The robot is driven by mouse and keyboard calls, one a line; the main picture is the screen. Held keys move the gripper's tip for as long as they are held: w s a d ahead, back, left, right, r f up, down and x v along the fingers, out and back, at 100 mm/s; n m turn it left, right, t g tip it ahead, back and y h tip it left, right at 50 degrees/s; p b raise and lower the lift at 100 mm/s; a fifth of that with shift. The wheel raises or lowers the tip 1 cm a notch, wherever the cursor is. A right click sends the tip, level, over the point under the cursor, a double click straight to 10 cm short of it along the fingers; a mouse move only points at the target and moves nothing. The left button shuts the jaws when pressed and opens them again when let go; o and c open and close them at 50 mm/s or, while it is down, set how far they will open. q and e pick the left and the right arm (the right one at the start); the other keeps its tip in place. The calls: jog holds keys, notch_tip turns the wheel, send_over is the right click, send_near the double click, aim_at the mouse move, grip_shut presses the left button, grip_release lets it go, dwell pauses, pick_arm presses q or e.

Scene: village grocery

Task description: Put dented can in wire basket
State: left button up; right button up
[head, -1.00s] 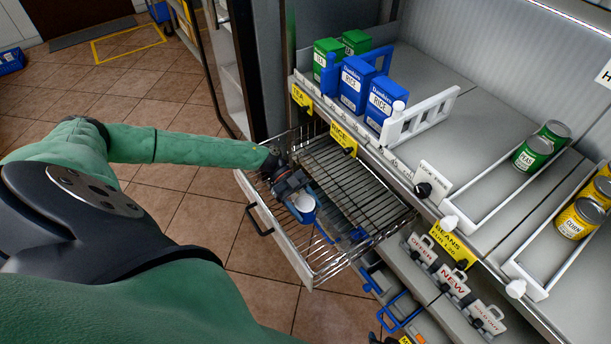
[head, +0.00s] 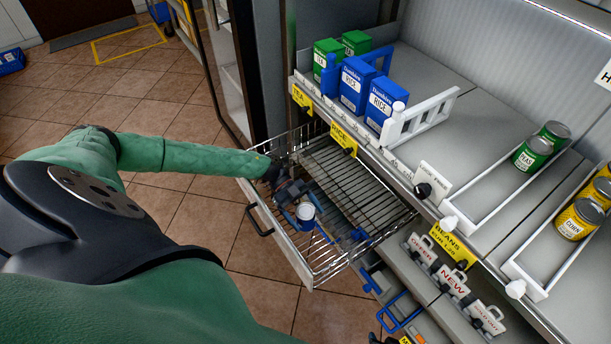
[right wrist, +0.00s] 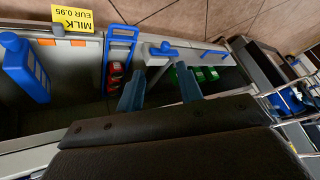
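The can (head: 305,211) shows its pale round top inside the pulled-out wire basket (head: 324,272), in its front left part. Whether it rests on the basket floor, and any dent, I cannot make out. My left gripper (head: 304,207) reaches down into the basket with its blue fingers around the can; whether they press on it is too small to tell. My right gripper (right wrist: 160,88) is open, with its two blue fingers apart and nothing between them, above a lower compartment in the right wrist view.
The shelf above the basket holds blue rice boxes (head: 355,85), green tea boxes (head: 327,58), green cans (head: 533,152) and yellow corn cans (head: 580,218). White dividers (head: 420,115) stand on it.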

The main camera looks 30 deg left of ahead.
pick_arm(q)
jog(key=shift+r, duration=0.2)
jog(key=shift+w+a, duration=0.1)
jog(key=shift+a, duration=0.25)
jog(key=b+v, duration=0.1)
jog(key=v, duration=1)
jog(key=shift+r, duration=0.25)
pick_arm(e)
jog(key=shift+t, duration=0.3)
jog(key=f, duration=0.6)
jog(key=shift+s, duration=0.4)
jog(key=shift+w+r, duration=0.3)
